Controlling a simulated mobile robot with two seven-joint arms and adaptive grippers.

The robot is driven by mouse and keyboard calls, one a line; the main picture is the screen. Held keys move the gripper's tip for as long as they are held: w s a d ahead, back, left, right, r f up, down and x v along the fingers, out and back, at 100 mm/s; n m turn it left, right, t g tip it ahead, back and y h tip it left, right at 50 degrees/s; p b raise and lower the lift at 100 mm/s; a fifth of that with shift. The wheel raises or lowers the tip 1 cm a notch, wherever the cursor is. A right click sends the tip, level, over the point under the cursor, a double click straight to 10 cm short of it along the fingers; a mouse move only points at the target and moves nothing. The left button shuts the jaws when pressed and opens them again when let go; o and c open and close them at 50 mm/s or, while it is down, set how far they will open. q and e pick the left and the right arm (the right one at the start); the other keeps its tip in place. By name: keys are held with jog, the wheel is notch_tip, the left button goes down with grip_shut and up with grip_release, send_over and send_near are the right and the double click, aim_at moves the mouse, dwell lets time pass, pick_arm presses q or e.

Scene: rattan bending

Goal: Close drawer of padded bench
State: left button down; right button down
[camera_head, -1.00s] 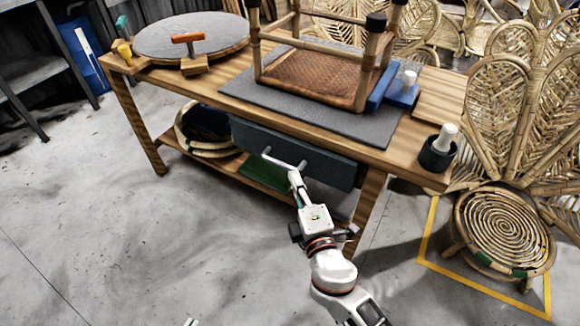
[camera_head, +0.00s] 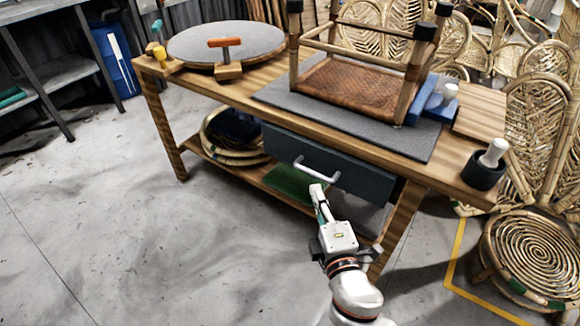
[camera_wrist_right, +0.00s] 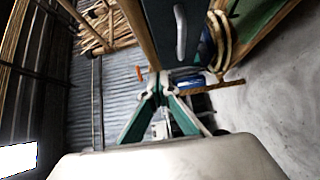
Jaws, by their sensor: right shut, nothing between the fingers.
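The padded bench is a wooden workbench with a grey pad (camera_head: 275,92) on its top. Its dark blue-grey drawer (camera_head: 358,180) sits under the tabletop and carries a light bar handle (camera_head: 316,172). How far the drawer stands out is hard to tell. My right gripper (camera_head: 317,188) is shut and empty, just below and in front of the handle; contact cannot be told. In the right wrist view the shut fingertips (camera_wrist_right: 159,78) are below the drawer front (camera_wrist_right: 158,22) and its handle (camera_wrist_right: 181,32), apart from the handle in the picture. My left gripper is out of view.
A rattan-seated frame (camera_head: 355,88) lies on the pad. A round grey-topped board (camera_head: 225,42) and a dark cup (camera_head: 484,170) stand on the tabletop. Rattan coils (camera_head: 225,150) lie on the lower shelf. A round rattan stool (camera_head: 530,255) is at right. The floor at left is clear.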

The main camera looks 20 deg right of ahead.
send_near(312, 147)
jog(key=w+a, duration=0.2)
jog(key=w, duration=0.1)
jog(key=shift+w+d+r, duration=0.1)
jog(key=shift+w+d, duration=0.55)
jog(key=shift+w, duration=0.25)
jog(key=shift+w+d, duration=0.4)
jog(key=shift+d, duration=0.15)
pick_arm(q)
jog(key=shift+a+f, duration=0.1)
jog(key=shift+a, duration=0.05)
pick_arm(e)
jog(key=shift+w+d, duration=0.1)
jog(key=shift+d, duration=0.05)
